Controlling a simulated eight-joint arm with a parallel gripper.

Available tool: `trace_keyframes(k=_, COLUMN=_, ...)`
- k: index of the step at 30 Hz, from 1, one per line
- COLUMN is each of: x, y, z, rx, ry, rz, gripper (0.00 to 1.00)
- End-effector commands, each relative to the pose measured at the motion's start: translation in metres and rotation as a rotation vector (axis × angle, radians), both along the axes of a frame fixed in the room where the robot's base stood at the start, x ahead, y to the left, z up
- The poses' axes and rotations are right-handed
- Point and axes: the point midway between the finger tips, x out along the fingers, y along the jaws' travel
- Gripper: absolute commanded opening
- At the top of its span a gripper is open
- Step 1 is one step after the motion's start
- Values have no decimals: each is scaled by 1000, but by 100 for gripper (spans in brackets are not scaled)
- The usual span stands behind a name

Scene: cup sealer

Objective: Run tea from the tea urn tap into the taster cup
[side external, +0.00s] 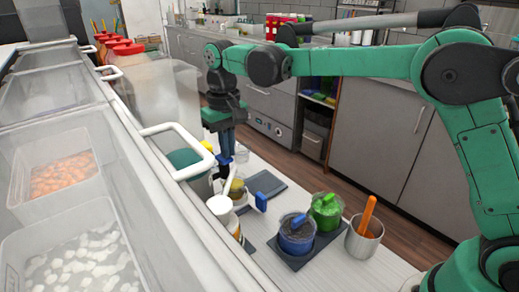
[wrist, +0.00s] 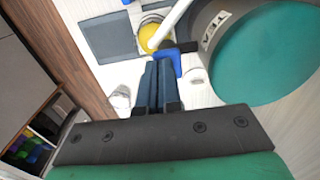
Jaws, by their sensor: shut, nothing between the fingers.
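The tea urn (wrist: 265,55), a round vessel with a teal top and a TEA label, fills the upper right of the wrist view. In the side view the urn (side external: 187,158) stands beside the glass-sided counter. Its blue tap part (wrist: 166,62) shows just beyond my fingertips. My gripper (wrist: 163,68) points down, shut and empty, very close to the tap; I cannot tell whether they touch. In the side view my gripper (side external: 223,150) partly hides the tap. A small clear cup (wrist: 120,97), possibly the taster cup, stands on the worktop left of my fingers.
A container with yellow contents (wrist: 152,36) stands near a dark flat mat (wrist: 112,38). In the side view, blue (side external: 297,235) and green (side external: 326,210) tubs and a metal pot (side external: 364,240) with an orange handle stand toward the front. A white rail (side external: 180,150) edges the counter.

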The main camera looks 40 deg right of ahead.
Motion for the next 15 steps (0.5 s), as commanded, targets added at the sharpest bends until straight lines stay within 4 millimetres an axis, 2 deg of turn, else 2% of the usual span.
trace_keyframes(k=8, x=0, y=0, z=5, rx=0, ry=0, rz=0, gripper=0)
trace_keyframes(k=15, x=0, y=0, z=43, rx=0, ry=0, rz=0, gripper=0)
